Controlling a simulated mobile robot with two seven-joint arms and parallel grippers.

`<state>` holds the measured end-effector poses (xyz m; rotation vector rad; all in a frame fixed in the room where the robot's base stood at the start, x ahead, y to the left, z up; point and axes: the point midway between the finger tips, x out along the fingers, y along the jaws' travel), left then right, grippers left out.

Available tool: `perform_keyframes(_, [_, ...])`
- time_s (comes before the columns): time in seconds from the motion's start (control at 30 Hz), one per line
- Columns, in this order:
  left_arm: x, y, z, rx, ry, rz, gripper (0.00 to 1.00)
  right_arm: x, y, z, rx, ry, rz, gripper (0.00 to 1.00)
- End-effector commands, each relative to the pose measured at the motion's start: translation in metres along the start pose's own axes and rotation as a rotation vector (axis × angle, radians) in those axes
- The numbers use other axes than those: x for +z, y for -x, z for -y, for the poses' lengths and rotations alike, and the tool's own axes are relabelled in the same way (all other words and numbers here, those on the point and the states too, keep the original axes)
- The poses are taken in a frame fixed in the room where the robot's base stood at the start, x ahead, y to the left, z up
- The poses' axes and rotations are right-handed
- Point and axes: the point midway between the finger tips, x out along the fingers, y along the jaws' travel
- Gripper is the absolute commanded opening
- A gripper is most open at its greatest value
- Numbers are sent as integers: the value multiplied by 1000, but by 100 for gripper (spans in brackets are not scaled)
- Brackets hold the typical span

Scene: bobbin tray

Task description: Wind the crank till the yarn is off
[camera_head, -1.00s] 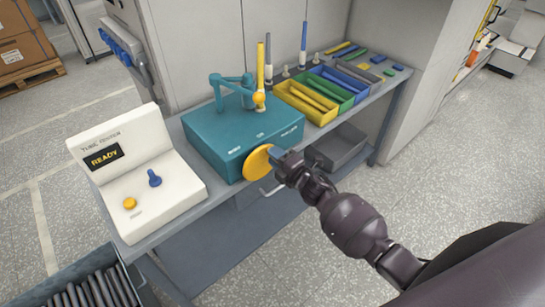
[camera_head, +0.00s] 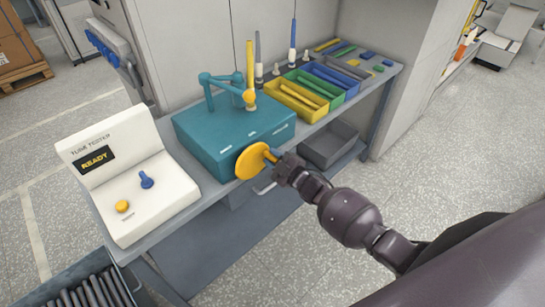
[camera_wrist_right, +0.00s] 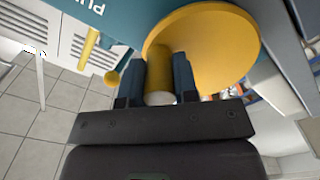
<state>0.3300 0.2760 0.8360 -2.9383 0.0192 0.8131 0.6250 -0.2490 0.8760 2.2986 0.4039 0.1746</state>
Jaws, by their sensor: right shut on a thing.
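A teal winder box (camera_head: 215,140) stands on the bench, with a teal jointed arm (camera_head: 226,82) on top. A yellow crank disc (camera_head: 251,161) is on its front right side; its handle (camera_head: 269,154) sticks out toward my right gripper (camera_head: 276,158). In the right wrist view the handle (camera_wrist_right: 160,84) sits between the two fingers of my right gripper (camera_wrist_right: 158,80), which is shut on it. The disc (camera_wrist_right: 222,50) fills the upper right there. An upright yellow tube (camera_head: 250,65) stands at the back of the box. I cannot make out yarn strands. My left gripper is out of view.
A white tube tester (camera_head: 160,190) reading READY stands at the left with a blue lever and a yellow button. Yellow, green and blue trays (camera_head: 289,101) hold tubes at the right. A grey bin (camera_head: 335,147) sits low. Open floor lies in front.

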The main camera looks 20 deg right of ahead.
Motion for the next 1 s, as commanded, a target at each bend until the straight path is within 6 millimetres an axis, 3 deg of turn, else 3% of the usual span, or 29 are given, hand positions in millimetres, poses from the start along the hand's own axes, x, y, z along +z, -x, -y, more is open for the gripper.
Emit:
perform_keyframes(0.63, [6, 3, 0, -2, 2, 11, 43, 3, 0, 2, -1, -48, 1, 4])
perform_keyframes(0.67, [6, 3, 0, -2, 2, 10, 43, 3, 0, 2, -1, -48, 1, 32])
perform_keyframes(0.8, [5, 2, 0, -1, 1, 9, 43, 2, 0, 2, -1, -48, 1, 53])
perform_keyframes(1.0, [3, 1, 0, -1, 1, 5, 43, 2, 0, 2, -1, -48, 0, 53])
